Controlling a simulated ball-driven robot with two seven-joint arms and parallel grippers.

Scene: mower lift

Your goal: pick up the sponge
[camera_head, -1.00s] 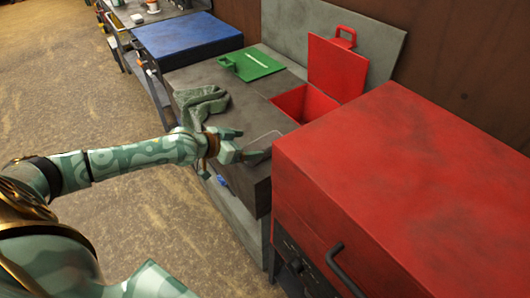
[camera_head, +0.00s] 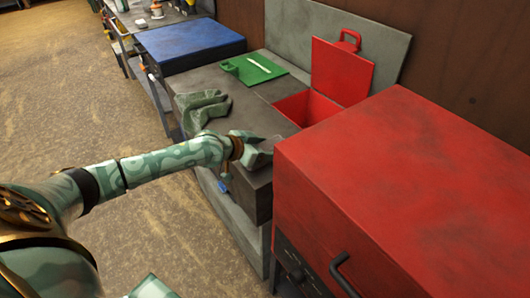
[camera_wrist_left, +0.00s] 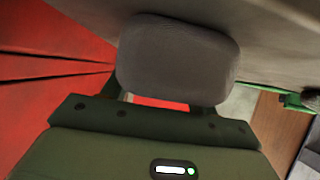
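The sponge seems to be the grey rounded block (camera_wrist_left: 180,60) in front of my left gripper in the left wrist view. In the head view a pale grey patch of it (camera_head: 268,144) shows at the fingers, over the front edge of the grey bench (camera_head: 240,107). My left gripper (camera_head: 257,147) reaches in from the left, and its fingers lie at the sponge. In the wrist view parts of the fingers show apart at either side under the block, which hides their tips. I cannot tell whether they press on it. My right gripper is not in view.
A large red cabinet (camera_head: 400,175) stands close right of my gripper. An open red bin (camera_head: 305,108) with a raised lid (camera_head: 341,70) is behind. The floor at left is clear.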

